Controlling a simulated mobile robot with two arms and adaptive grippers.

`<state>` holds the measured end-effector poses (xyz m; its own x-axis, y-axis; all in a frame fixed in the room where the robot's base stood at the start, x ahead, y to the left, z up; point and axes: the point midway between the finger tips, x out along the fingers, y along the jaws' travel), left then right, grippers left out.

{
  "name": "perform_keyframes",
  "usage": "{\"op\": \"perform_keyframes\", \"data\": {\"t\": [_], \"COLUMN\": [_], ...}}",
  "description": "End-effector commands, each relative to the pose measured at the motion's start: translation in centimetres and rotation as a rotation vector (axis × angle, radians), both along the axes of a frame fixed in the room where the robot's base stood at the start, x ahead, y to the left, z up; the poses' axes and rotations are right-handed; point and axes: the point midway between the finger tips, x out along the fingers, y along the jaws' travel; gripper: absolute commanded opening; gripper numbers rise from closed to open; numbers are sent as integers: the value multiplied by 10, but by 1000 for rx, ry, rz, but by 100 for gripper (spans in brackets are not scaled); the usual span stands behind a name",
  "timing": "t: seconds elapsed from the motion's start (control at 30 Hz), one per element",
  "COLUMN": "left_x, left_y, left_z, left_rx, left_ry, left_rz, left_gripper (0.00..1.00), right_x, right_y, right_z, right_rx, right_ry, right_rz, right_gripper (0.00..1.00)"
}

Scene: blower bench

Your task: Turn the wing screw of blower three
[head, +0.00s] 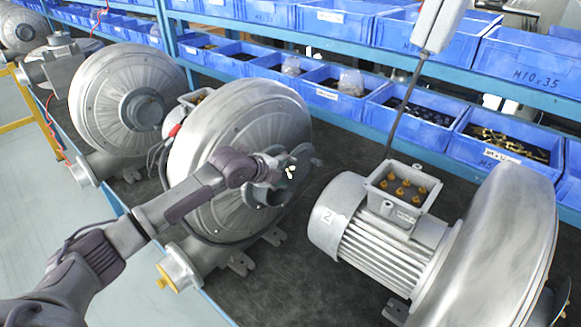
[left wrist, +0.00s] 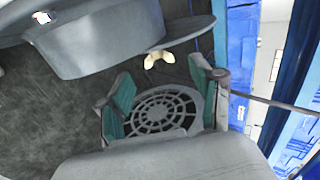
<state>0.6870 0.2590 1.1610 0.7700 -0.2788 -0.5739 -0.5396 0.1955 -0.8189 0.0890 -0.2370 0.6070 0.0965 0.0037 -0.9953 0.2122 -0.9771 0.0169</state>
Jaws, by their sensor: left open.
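A small cream wing screw (head: 291,172) shows at the hub of the middle grey blower (head: 240,120); I see no number on this blower. My left gripper (head: 272,174) is at that hub, its arm crossing in front of the casing. In the left wrist view the gripper (left wrist: 160,76) is open, with its two teal-padded fingers apart and nothing held between them. The wing screw (left wrist: 158,59) lies just beyond the fingertips, roughly midway between them, beside a grey curved part (left wrist: 105,35). I cannot tell whether any finger touches it. My right gripper is not in view.
Another blower (head: 128,100) stands at the left. Blue bins (head: 340,98) line the back shelf. Some dark bench top (head: 320,215) is bare between the middle and right blowers.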

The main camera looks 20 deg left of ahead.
Motion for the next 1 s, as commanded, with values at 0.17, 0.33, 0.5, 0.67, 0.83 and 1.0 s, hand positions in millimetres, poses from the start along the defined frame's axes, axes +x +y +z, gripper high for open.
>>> {"op": "perform_keyframes", "data": {"t": [0.17,0.33,0.5,0.67,0.83,1.0], "left_x": [17,24,25,25,25,24], "left_y": [-7,-9,-9,-9,-9,-9], "left_z": [-11,-18,-19,-19,-19,-19], "left_rx": [-2,0,0,0,0,1], "left_ry": [1,0,-1,-1,-1,0], "left_rz": [0,-1,-1,-1,-1,-1], "left_gripper": [66,66,66,59,31,5], "right_x": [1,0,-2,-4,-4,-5], "right_y": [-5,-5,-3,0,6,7], "right_z": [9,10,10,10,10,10], "right_rx": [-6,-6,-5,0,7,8], "right_ry": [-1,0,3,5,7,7], "right_rz": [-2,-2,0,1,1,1], "right_gripper": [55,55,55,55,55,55]}}
